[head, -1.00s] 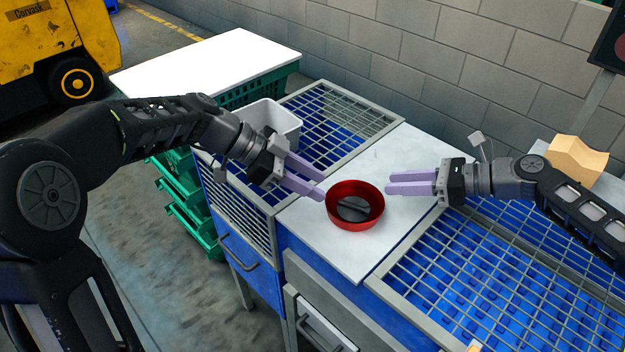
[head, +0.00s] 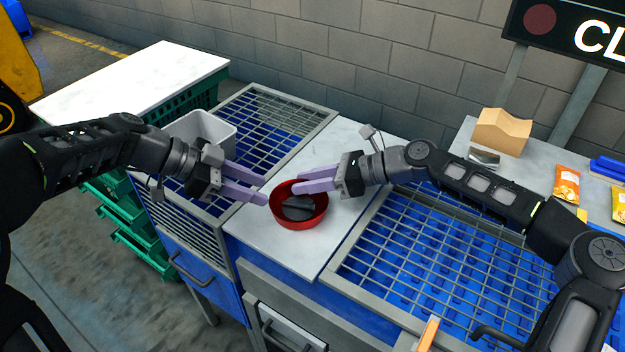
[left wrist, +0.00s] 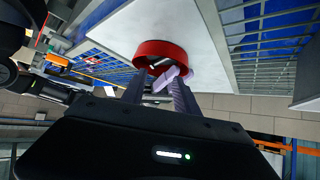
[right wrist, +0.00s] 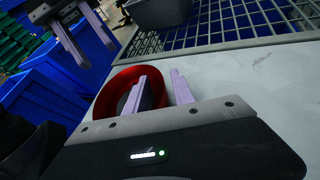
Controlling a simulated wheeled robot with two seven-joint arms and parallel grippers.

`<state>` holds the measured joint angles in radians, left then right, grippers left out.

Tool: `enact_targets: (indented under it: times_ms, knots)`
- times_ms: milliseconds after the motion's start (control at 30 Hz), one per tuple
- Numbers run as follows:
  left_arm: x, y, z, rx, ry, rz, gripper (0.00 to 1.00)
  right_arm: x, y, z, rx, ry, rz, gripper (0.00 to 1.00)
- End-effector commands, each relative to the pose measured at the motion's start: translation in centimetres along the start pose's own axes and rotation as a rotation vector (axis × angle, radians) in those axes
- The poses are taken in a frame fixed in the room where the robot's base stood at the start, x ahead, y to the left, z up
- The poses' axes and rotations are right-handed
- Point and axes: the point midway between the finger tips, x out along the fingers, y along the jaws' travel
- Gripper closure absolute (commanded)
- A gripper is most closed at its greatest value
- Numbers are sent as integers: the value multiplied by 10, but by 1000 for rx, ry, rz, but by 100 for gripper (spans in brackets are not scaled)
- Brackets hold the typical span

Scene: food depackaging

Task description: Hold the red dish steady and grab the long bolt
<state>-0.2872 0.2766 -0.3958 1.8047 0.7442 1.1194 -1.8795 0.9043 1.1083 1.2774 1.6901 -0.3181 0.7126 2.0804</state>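The red dish (head: 287,219) stands upright on the pale worktop and also shows in both wrist views (left wrist: 152,48) (right wrist: 103,103). A dark grey object (head: 296,209) lies in it; I cannot make out whether it is the long bolt. My left gripper (head: 266,189) is open and empty, its lilac fingertips just left of the dish's rim; I cannot tell whether they touch it. My right gripper (head: 297,184) reaches in from the right, its fingers over the dish's back right part. The right wrist view shows its two fingers apart, with nothing visibly held.
A light grey bin (head: 204,133) stands on the grid at the left. Blue basins under metal grids (head: 420,255) flank the worktop (head: 325,150). A cardboard box (head: 502,132) and orange packets (head: 566,186) sit at the right. Bare worktop lies behind and in front of the dish.

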Motion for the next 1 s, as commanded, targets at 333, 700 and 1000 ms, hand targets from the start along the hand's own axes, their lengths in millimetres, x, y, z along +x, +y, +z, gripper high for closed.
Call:
enact_targets:
  times_ms: [333,700,1000]
  knots:
    - [0,0,0,0,0,0,64,0,0,0,0,0,0,92]
    - [0,0,0,0,0,0,64,0,0,-1,0,1,0,100]
    - [0,0,0,1,0,0,68,0,0,-2,1,3,0,100]
